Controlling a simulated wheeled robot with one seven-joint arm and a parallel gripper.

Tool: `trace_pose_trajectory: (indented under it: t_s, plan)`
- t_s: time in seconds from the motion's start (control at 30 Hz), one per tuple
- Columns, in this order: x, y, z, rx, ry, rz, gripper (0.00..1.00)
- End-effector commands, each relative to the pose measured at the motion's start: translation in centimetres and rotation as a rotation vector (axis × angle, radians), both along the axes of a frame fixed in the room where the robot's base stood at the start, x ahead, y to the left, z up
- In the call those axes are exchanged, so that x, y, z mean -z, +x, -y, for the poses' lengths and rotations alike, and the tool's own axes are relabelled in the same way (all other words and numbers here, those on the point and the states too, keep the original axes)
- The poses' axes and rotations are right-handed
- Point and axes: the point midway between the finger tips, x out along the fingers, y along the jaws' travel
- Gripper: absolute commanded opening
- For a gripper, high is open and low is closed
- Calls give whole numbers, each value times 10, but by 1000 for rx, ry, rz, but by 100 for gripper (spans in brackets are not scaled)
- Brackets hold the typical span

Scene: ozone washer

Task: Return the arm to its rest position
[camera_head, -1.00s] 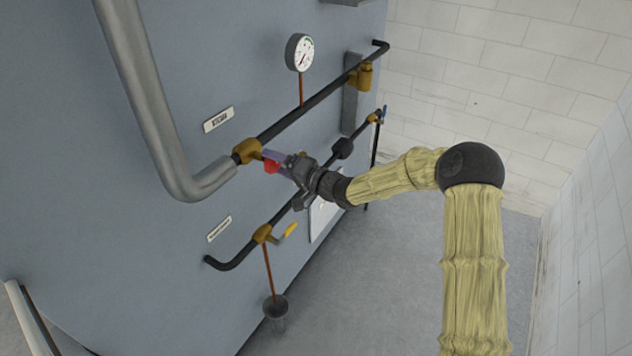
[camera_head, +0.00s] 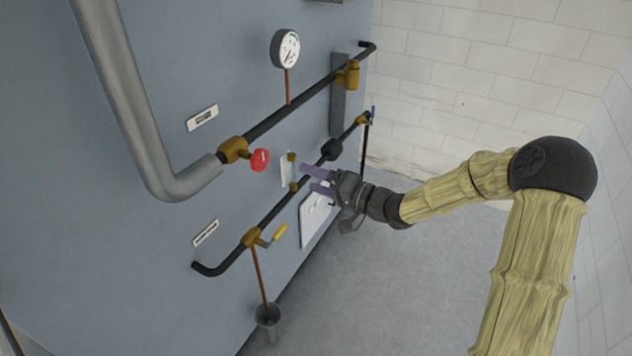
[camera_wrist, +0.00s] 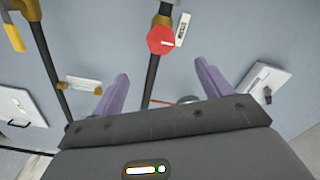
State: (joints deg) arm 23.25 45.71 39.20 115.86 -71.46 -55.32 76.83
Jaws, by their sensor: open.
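My gripper (camera_head: 312,178) is open with nothing between its purple fingers. In the head view it hangs in front of the blue-grey panel, right of the red knob (camera_head: 260,160) and apart from it. My arm, in a yellowish cover, reaches in from the right with its elbow raised. In the wrist view the two fingers of the gripper (camera_wrist: 160,85) point at the panel, and the red knob (camera_wrist: 161,40) shows beyond and between them. I cannot tell from the wrist view exactly how far the fingertips are from the pipes.
Dark pipes with brass fittings run along the panel (camera_head: 80,180). A yellow-handled valve (camera_head: 279,232) sits on the lower pipe, above a drain funnel (camera_head: 268,315). A gauge (camera_head: 286,48) is higher up. A thick grey pipe (camera_head: 135,110) is at left. The floor (camera_head: 400,290) looks clear.

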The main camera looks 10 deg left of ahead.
Motion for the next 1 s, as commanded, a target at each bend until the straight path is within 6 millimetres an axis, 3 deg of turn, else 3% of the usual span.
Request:
trace_pose_trajectory:
  t_s: [0.37, 0.53, 0.67, 0.77, 0.87, 1.0]
  plan:
    - [3, 1, 1, 16, -31, 2, 77]
    - [26, 3, 17, 126, -261, 28, 77]
    - [51, -3, 55, 245, -568, 38, 77]
    - [64, -17, 95, 315, -803, 20, 77]
    - [70, -43, 136, 358, -1015, -28, 77]
    - [70, -96, 189, 370, -1247, -147, 77]
